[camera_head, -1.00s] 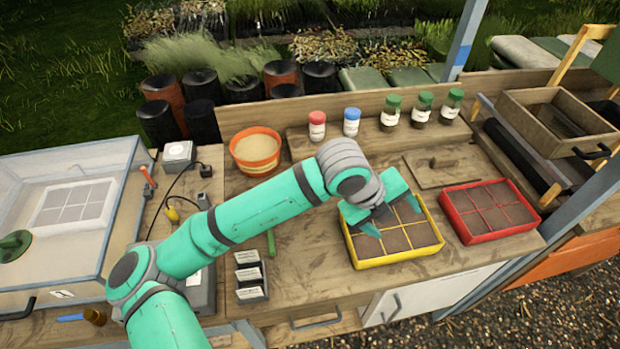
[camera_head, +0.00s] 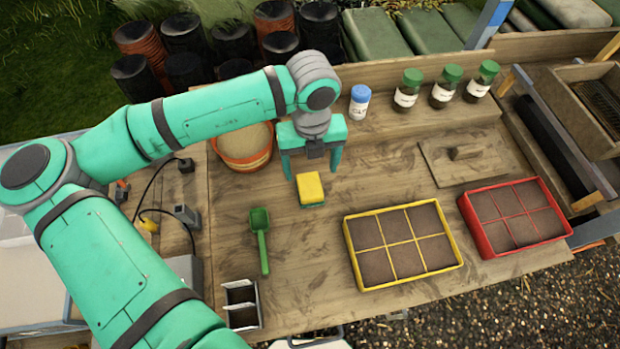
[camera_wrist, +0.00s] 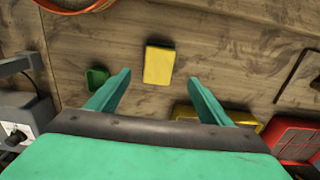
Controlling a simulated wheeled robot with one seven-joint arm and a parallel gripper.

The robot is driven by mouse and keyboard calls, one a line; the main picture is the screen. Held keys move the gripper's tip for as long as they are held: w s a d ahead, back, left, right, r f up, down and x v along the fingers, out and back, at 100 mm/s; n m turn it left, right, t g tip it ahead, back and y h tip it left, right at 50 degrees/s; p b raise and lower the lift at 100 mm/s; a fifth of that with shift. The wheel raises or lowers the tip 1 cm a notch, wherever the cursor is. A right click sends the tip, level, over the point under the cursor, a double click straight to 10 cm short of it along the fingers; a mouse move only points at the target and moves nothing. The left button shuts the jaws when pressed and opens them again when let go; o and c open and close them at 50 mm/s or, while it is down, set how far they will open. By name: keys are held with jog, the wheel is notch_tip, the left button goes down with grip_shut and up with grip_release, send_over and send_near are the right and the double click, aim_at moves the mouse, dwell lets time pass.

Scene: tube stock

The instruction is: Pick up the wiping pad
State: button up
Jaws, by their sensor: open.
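The wiping pad (camera_head: 311,188) is a small block, yellow on top with a green underside, lying flat on the wooden bench. In the wrist view the pad (camera_wrist: 158,65) shows beyond and between my two fingertips. My gripper (camera_head: 311,172) is open and empty, its two teal fingers pointing down above the bench, just behind the pad in the head view. In the wrist view the fingers (camera_wrist: 159,80) are spread wider than the pad and do not appear to touch it.
A green scoop (camera_head: 261,240) lies left of the pad. An orange pot (camera_head: 243,160) stands behind left. A yellow divided tray (camera_head: 402,245) and a red one (camera_head: 514,218) lie to the right. A blue-capped jar (camera_head: 359,103) stands behind. Bare bench surrounds the pad.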

aim_at(309, 185)
notch_tip(309, 185, down, 4)
jog(key=shift+a+f, duration=0.2)
jog(key=shift+f, duration=2.45)
jog(key=shift+s, duration=0.1)
jog(key=c, duration=1.1)
jog(key=shift+r, duration=0.1)
